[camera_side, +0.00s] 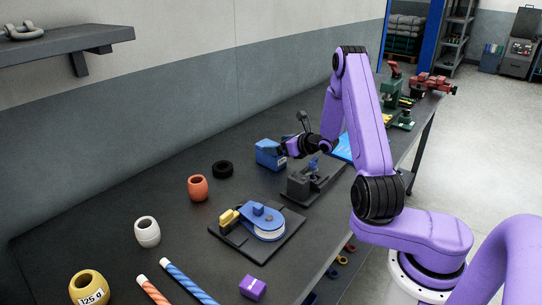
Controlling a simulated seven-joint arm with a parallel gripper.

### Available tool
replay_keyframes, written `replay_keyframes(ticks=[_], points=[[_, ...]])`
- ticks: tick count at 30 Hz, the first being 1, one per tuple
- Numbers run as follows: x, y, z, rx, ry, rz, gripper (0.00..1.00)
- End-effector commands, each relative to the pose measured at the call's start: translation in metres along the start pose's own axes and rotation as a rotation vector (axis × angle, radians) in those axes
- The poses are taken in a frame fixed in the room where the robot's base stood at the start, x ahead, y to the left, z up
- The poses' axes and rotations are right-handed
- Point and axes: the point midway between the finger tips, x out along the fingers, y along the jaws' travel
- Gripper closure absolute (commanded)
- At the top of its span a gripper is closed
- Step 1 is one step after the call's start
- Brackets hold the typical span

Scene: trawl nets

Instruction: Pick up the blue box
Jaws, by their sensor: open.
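The blue box (264,155) sits on the dark workbench (170,180), toward the back near the wall. The gripper is open. Its fingers overlap the box's right side in this view, so I cannot tell whether they touch it or reach around it. Part of the box's right side is hidden by the gripper.
A dark grey fixture (304,184) stands just in front of the box. A black ring (222,169) lies to its left. A blue flat item (343,149) lies to the right.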

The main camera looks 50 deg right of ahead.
Motion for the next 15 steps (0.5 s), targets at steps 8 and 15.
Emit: replay_keyframes(ticks=[8, 15], points=[[0.033, 0.001, 0.0, 0.0, 0.0, 0.002, 0.06], [0.036, 0.001, 0.0, 0.0, 0.0, 0.001, 0.06]])
